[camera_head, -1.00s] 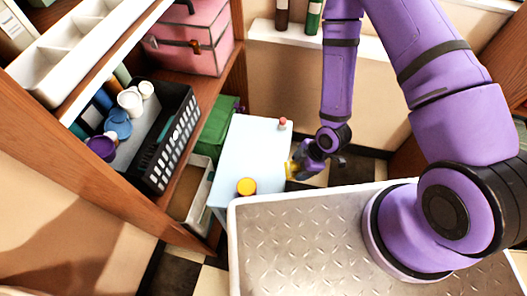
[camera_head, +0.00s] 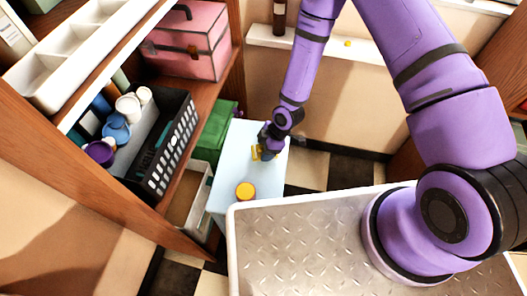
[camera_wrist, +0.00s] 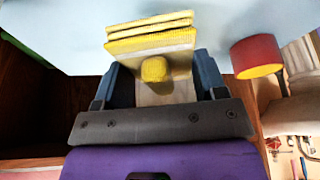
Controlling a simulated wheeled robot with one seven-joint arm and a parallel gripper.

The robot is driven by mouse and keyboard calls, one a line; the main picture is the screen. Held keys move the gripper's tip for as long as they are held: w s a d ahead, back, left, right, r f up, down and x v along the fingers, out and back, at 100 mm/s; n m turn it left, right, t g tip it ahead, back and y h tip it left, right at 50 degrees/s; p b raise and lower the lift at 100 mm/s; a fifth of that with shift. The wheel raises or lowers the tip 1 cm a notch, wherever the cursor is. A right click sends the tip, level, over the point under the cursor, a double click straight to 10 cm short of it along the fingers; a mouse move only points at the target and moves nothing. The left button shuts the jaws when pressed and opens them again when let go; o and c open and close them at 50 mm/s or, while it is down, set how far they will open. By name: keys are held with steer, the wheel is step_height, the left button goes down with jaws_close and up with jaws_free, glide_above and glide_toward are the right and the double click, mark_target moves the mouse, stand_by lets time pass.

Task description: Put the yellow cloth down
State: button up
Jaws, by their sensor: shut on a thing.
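The yellow cloth (camera_wrist: 150,38) is a folded, layered pad at the fingertips of my gripper (camera_wrist: 157,66) in the wrist view. A rounded yellow lump (camera_wrist: 154,69) shows between the fingers; I cannot tell whether it is part of the cloth. In the head view the cloth (camera_head: 256,153) is a small yellow patch at my gripper (camera_head: 264,152), over the pale blue-white table (camera_head: 232,165). My gripper is shut on the cloth. I cannot tell whether the cloth touches the tabletop.
A red can with a yellow top (camera_head: 245,191) stands at the table's near end; it also shows in the wrist view (camera_wrist: 257,56). Shelves at left hold a black basket (camera_head: 170,140) and a pink box (camera_head: 190,40). A green box (camera_head: 215,130) is beside the table.

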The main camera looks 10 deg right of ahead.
steer(key=shift+w+a, duration=0.2)
steer(key=shift+w, duration=0.05)
steer(key=shift+a+f, duration=0.1)
steer(key=shift+f, duration=1.7)
steer(key=shift+f, duration=0.15)
steer(key=o, duration=0.9)
steer(key=shift+c, duration=0.2)
